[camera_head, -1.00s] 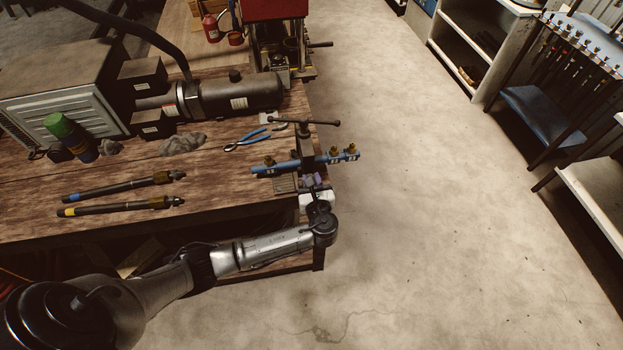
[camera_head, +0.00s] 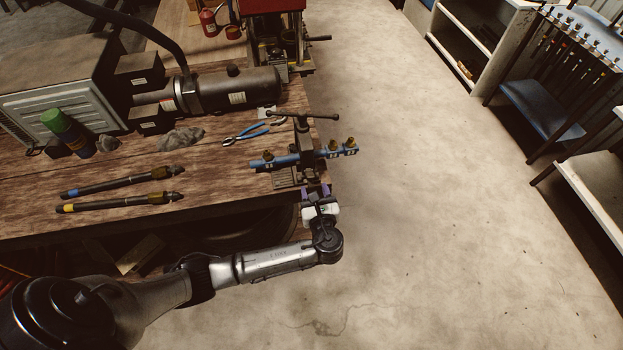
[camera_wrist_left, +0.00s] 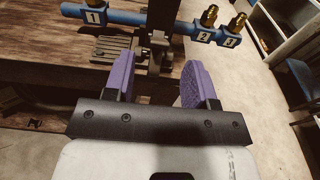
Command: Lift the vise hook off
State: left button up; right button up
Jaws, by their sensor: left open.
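The vise hook (camera_head: 304,138) is a dark upright clamp with a long crossbar handle at the bench's right edge. It stands over a blue manifold (camera_head: 285,160) with brass fittings and number tags 1, 2 and 3. In the left wrist view the hook's upright (camera_wrist_left: 160,35) crosses the blue manifold (camera_wrist_left: 130,17) between tags 1 and 2; its top is cut off. My left gripper (camera_head: 316,190) is open, just in front of the vise. In its wrist view the purple fingers (camera_wrist_left: 160,68) are apart with nothing clamped between them. My right gripper is out of view.
Blue pliers (camera_head: 247,134) lie left of the vise. The floor (camera_head: 440,230) to the right is clear.

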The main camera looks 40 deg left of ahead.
pick_arm(q)
jog(key=f+v, duration=0.1)
jog(key=v, duration=0.6)
jog(key=shift+s+d+r, duration=0.15)
jog(key=shift+d+r, duration=0.05)
jog(key=shift+r, duration=0.25)
